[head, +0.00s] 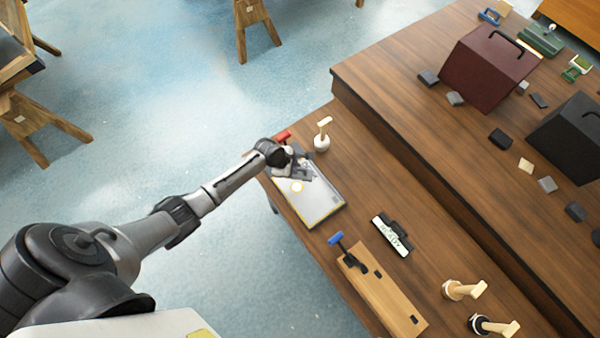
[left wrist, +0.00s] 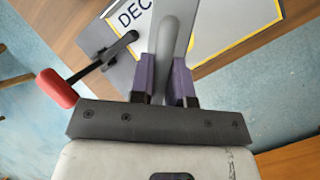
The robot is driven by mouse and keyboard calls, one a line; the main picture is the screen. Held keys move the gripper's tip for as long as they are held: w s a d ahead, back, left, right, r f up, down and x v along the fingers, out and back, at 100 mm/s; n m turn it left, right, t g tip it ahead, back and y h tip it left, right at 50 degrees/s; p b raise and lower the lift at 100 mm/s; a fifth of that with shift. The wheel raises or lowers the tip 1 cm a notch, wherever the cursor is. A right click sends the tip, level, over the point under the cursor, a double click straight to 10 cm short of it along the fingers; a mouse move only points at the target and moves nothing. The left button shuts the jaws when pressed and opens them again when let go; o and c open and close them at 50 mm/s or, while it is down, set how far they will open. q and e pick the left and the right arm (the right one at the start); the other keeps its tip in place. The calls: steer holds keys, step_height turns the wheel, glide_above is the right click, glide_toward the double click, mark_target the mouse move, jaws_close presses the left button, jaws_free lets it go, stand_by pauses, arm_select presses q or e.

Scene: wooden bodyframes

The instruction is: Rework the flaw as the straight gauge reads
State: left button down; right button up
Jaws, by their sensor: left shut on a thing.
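A light panel with a yellow border (head: 322,208) lies on the near bench. In the left wrist view the panel (left wrist: 215,22) shows part of dark lettering, "DEC". My left gripper (head: 290,168) is over the panel's far left end. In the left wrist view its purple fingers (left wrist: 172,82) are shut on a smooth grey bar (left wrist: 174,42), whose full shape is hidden. A red-handled clamp (left wrist: 58,88) is beside the fingers, and its red handle (head: 283,135) also shows in the head view. I cannot tell which thing is the straight gauge. My right gripper is not in view.
A cream-handled tool (head: 322,136) stands behind the panel. A black-and-white plate (head: 391,236) and a wooden board (head: 385,292) with a blue-handled clamp (head: 337,239) lie nearer. Two pale-handled tools (head: 464,290) (head: 492,326) stand at right. The raised bench holds dark red (head: 488,75) and black boxes (head: 565,140).

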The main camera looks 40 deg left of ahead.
arm_select(q)
steer(key=shift+r, duration=0.1)
steer(key=shift+s+d+r+p, duration=0.1)
steer(key=shift+s+r+p, duration=0.1)
steer(key=shift+p, duration=0.2)
steer(key=s+d+r+p, duration=0.1)
steer(key=s+d+p, duration=0.3)
steer(key=s+p, duration=0.3)
steer(key=shift+d+r, duration=0.25)
steer(key=shift+d, duration=0.05)
